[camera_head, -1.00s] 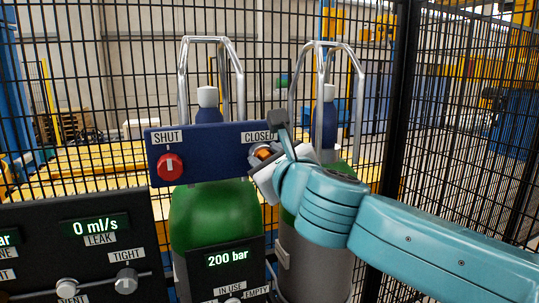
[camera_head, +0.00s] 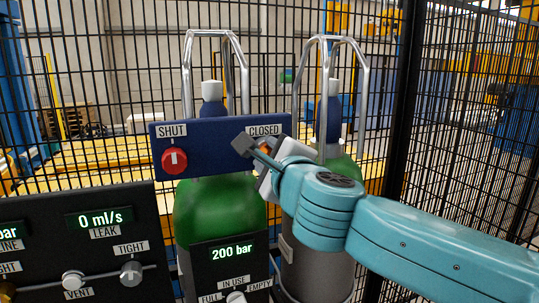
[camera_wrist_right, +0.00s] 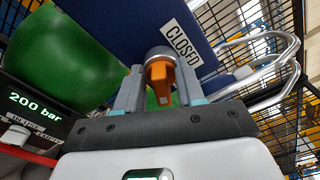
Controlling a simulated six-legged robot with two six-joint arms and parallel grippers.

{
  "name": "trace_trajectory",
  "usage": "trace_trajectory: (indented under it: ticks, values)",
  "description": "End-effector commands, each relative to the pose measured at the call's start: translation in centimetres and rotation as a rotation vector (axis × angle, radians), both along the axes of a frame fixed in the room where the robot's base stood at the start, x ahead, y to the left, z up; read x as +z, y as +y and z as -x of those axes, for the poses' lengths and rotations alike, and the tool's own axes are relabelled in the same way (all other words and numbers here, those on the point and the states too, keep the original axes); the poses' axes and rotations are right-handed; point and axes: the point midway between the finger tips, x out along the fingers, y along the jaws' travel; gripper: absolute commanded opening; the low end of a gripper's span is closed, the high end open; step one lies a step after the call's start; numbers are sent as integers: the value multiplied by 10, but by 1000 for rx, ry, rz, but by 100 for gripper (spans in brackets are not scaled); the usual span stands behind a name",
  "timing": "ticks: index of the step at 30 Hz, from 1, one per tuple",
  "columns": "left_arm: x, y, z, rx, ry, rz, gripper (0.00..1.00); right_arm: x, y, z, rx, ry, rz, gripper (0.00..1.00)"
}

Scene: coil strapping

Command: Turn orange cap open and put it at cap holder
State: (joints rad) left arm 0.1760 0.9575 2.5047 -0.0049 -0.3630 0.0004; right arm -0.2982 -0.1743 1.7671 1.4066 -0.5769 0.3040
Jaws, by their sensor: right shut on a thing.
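The orange cap (camera_wrist_right: 160,78) sits on a round grey mount on the blue panel, by the CLOSED label, in the right wrist view. Only a small part of the orange cap (camera_head: 266,148) shows in the head view. My right gripper (camera_wrist_right: 158,90) has a finger on each side of the cap and is shut on it. In the head view my right gripper (camera_head: 262,158) is at the panel's right end, tilted. My left gripper is out of view. I cannot make out a cap holder.
The blue panel (camera_head: 208,135) carries a red SHUT knob (camera_head: 175,160) at its left. Green cylinders (camera_head: 215,212) with metal guards stand behind it. A black panel (camera_head: 70,225) with knobs and readouts is at lower left. A mesh fence (camera_head: 455,120) closes off the back and right.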

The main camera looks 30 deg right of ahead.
Motion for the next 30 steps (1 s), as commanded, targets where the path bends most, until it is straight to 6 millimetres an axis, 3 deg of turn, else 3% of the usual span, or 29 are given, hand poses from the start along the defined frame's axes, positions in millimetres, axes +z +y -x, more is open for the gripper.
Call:
trace_trajectory:
  ticks: [7, 8, 11, 30]
  values:
    - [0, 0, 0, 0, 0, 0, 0, -6, 1, 0, 0, 99, 403, 0]
    - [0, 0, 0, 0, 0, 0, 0, -6, 1, 0, -1, 99, 407, 32]
    - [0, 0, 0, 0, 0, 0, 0, -5, 1, 0, 0, 98, 401, 0]
    - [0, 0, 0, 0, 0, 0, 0, -5, 3, 9, -1, 97, 395, 0]
